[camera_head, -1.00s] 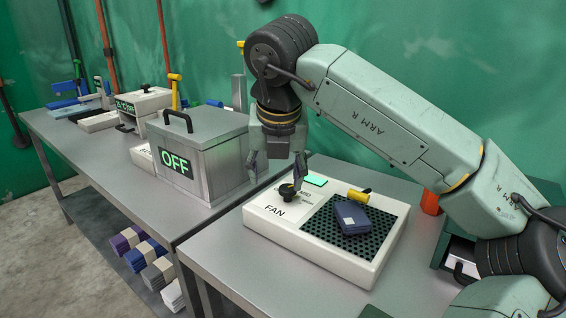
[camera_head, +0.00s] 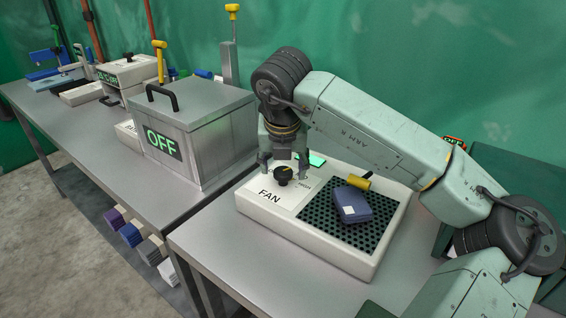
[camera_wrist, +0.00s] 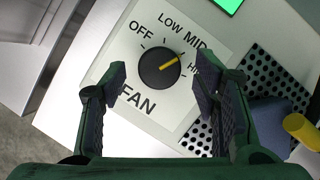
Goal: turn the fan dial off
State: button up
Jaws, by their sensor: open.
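The fan dial (camera_head: 283,176) is a round black knob on the white panel marked FAN (camera_head: 270,196) of a cream box. The OFF mark (camera_wrist: 140,33) is at the dial's upper left. My gripper (camera_wrist: 160,80) is open, with one finger left and one right of the dial and clear gaps on both sides. In the head view my gripper (camera_head: 284,164) is close by the dial; its exact height above the panel is hard to tell.
A black perforated grille (camera_head: 345,226) lies right of the panel, with a dark blue object (camera_head: 354,205) and a yellow-ended piece on it. A green-lit display (camera_head: 317,160) is behind the dial. A grey metal box marked OFF (camera_head: 205,135) stands to the left.

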jog(key=shift+w+f, duration=0.3)
jog(key=shift+f, duration=0.3)
jog(key=shift+c, duration=0.5)
jog(key=c, duration=1)
